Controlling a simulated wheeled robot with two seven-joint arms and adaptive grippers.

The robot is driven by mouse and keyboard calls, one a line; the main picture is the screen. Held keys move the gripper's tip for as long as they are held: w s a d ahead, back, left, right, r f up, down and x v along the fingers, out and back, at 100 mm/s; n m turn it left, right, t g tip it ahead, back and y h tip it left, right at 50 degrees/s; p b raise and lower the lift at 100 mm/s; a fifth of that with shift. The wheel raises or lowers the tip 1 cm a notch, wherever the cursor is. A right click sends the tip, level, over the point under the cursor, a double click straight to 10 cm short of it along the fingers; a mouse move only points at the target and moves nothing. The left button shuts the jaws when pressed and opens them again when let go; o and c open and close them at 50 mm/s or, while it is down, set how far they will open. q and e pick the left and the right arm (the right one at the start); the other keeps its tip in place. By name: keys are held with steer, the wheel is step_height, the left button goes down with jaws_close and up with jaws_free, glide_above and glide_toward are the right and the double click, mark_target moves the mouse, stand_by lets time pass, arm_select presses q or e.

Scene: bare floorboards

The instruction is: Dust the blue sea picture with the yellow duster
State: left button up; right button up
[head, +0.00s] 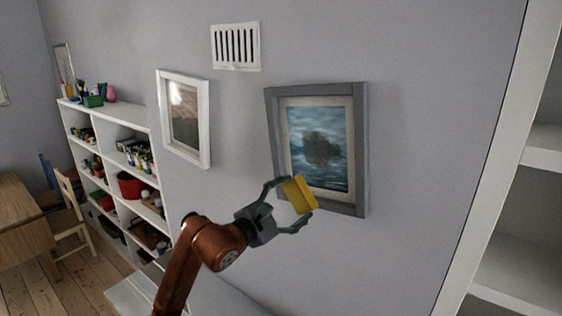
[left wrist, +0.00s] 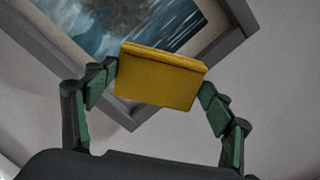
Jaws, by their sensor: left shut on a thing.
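The blue sea picture (head: 320,140) hangs on the grey wall in a grey frame, with a dark smudge in the middle of its image. My left gripper (head: 296,204) is shut on the yellow duster (head: 299,195) just in front of the frame's lower left part. In the left wrist view the duster (left wrist: 160,77) sits between the two green-padded fingers, with the picture (left wrist: 140,25) and its frame's corner behind it. I cannot tell whether the duster touches the picture or frame. My right gripper is not in view.
A white-framed picture (head: 184,118) hangs to the left and a white vent (head: 236,46) is above. A full white shelf (head: 128,128) stands at left, near a wooden table (head: 25,215) and chair (head: 72,210). White shelving (head: 535,150) rises at right.

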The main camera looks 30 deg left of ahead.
arm_select(q)
steer(key=shift+w+a+r+n+y+p, duration=0.3)
steer(key=shift+w+a+r+p, duration=0.2)
steer(key=shift+r, duration=1.05)
steer(key=shift+w+a+r+n+y+p, duration=0.15)
steer(key=shift+w+a+r+n+p, duration=0.3)
steer(key=shift+r, duration=1.15)
steer(key=shift+w+a+r+n+y+p, duration=0.25)
steer(key=shift+w+a+r+n+p, duration=0.25)
steer(key=shift+r, duration=1.05)
steer(key=shift+w+d+f, duration=0.1)
steer(key=shift+w+d, duration=0.05)
steer(key=shift+w, duration=0.95)
steer(key=shift+w+d+p, duration=0.1)
steer(key=shift+w+p, duration=0.25)
steer(key=shift+w, duration=0.55)
steer(key=shift+s+d, duration=0.1)
steer(key=shift+d, duration=0.05)
